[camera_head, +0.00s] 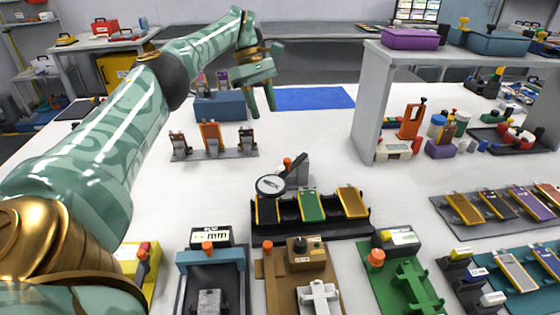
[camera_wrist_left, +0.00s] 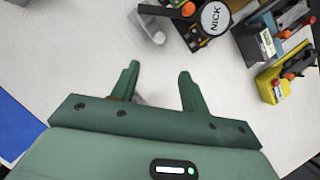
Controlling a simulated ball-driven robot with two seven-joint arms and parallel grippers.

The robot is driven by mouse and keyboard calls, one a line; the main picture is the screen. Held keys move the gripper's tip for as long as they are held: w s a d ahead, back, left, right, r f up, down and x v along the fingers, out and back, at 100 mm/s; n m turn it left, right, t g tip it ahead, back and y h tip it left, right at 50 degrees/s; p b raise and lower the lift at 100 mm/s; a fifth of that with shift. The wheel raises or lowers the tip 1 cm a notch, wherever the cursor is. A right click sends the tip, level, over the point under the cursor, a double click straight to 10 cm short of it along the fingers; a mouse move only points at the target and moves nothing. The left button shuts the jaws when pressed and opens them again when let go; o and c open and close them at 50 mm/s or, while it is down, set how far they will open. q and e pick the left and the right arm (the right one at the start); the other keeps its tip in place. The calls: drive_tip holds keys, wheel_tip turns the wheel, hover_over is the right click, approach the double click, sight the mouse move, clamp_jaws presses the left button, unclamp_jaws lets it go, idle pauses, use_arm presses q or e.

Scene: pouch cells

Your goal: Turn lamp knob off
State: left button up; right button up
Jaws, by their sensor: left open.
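A round, pale, dark-rimmed disc (camera_head: 271,186) stands at a tray of pouch cells in the head view, beside a grey angled post (camera_head: 298,172). It looks like the lamp or magnifier head. An orange knob (camera_head: 287,162) is by the post. In the left wrist view, the disc (camera_wrist_left: 214,17) reads "NICK", with an orange knob (camera_wrist_left: 187,9) beside it. I cannot tell for certain which part is the lamp's knob. My left gripper (camera_head: 257,100) is open and empty, above the table behind the disc; its fingers (camera_wrist_left: 158,75) show apart, clear of the disc. My right gripper is not in view.
The black tray (camera_head: 310,228) holds several pouch cells. Testers and fixtures line the front, including a green one (camera_head: 405,280). A grey shelf (camera_head: 370,105) stands at right. A blue mat (camera_head: 312,97) lies behind.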

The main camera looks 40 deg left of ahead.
sight(282, 168)
use_arm(q)
drive_tip(key=shift+m, duration=0.3)
drive_tip(key=b+x, duration=0.5)
drive_tip(key=x, duration=1.1)
drive_tip(key=shift+d+f+b, duration=0.2)
drive_tip(key=shift+b, duration=0.2)
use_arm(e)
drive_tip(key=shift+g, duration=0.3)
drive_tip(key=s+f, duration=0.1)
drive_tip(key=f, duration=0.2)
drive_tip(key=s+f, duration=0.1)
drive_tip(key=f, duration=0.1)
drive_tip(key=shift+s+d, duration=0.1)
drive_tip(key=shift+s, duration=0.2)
use_arm(q)
clamp_jaws()
drive_tip(key=c, duration=1)
unclamp_jaws()
drive_tip(key=shift+r, duration=0.1)
